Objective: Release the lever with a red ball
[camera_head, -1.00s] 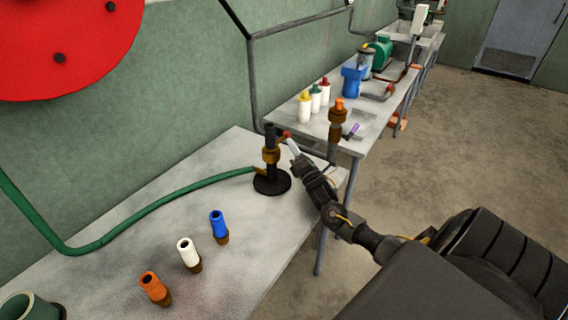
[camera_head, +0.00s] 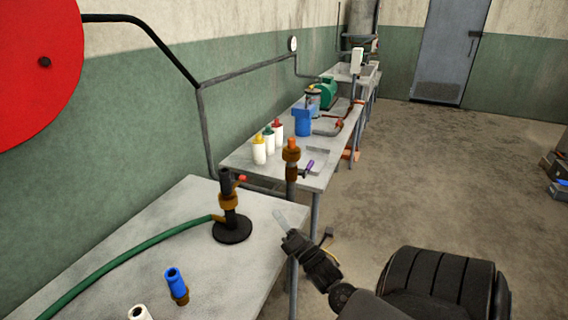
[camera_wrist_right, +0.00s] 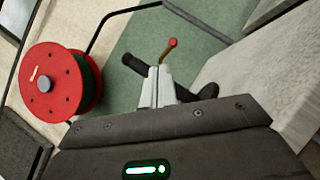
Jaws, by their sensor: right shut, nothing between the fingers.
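The lever with a red ball (camera_head: 241,178) sticks out to the right from a black pipe stand (camera_head: 227,186) with a brass fitting and a round black base, on the near table. In the right wrist view the red ball (camera_wrist_right: 173,42) tops a brass-coloured lever just beyond my fingertips. My right gripper (camera_head: 279,215) is shut and empty, right of the stand and apart from the ball in the head view. Its light fingers (camera_wrist_right: 157,80) partly hide the black stand in the right wrist view. My left gripper is not in view.
A green hose (camera_head: 130,252) runs from the stand across the near table (camera_head: 185,195). An orange-topped pipe (camera_head: 291,165) rises behind my gripper. A second table holds bottles (camera_head: 259,152).

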